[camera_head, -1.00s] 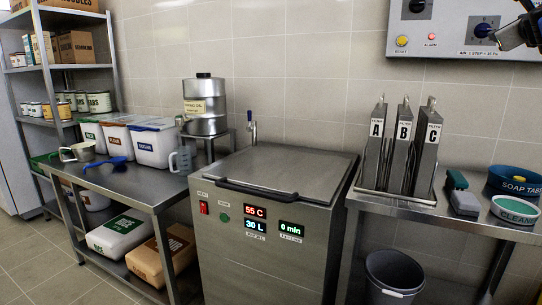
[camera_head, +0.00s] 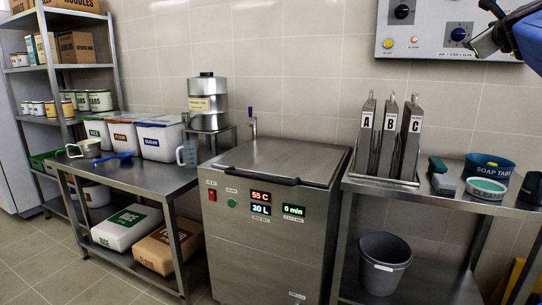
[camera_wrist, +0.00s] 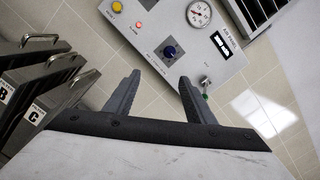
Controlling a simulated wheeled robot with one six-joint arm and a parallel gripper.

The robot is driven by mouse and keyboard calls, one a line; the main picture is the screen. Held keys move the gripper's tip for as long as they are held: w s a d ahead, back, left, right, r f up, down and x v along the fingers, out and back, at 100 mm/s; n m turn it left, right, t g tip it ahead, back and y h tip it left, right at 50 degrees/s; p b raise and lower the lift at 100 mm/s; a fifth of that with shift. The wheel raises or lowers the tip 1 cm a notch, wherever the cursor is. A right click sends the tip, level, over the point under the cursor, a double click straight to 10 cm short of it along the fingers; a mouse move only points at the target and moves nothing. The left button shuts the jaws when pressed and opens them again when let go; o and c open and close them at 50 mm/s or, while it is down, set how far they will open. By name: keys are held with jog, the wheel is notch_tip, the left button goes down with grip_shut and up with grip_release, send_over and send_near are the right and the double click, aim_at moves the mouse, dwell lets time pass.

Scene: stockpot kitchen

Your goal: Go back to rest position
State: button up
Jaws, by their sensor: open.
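My gripper (camera_wrist: 158,97) is open and empty in the wrist view, its two dark fingers spread apart in front of the wall. In the head view part of my gripper and its blue arm show at the top right corner, in front of the control panel (camera_head: 440,28). The wrist view shows the panel (camera_wrist: 190,45) tilted beyond the fingers, with a yellow button, a red lamp, a blue knob and a gauge. Nothing is between the fingers.
The stockpot unit (camera_head: 262,235) stands in the middle with its lid shut, reading 55 C, 30 L and 0 min. Filters A, B and C stand in a rack (camera_head: 383,180) on the right bench. A grey bin (camera_head: 384,262) sits below. Left bench (camera_head: 130,178) holds tubs.

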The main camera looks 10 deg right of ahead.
jog(key=s+a+f+n+g+y, duration=0.2)
jog(key=a+f+n+y, duration=0.2)
jog(key=a+f+n, duration=0.75)
jog(key=s+a+f+n+g+y, duration=0.2)
jog(key=a+f+n+y, duration=0.4)
jog(key=a+f, duration=1)
jog(key=s+a+f+n+g, duration=0.4)
jog(key=s+f+n, duration=0.4)
jog(key=s+f, duration=0.3)
jog(key=s+a+f+n+g, duration=0.3)
jog(key=s+a+f+n, duration=0.2)
jog(key=f, duration=1.4)
jog(key=s+n, duration=0.3)
jog(key=s, duration=0.4)
jog(key=shift+a+g+h, duration=0.15)
jog(key=shift+g+h, duration=0.25)
jog(key=shift+w+n, duration=0.1)
jog(key=shift+n, duration=0.15)
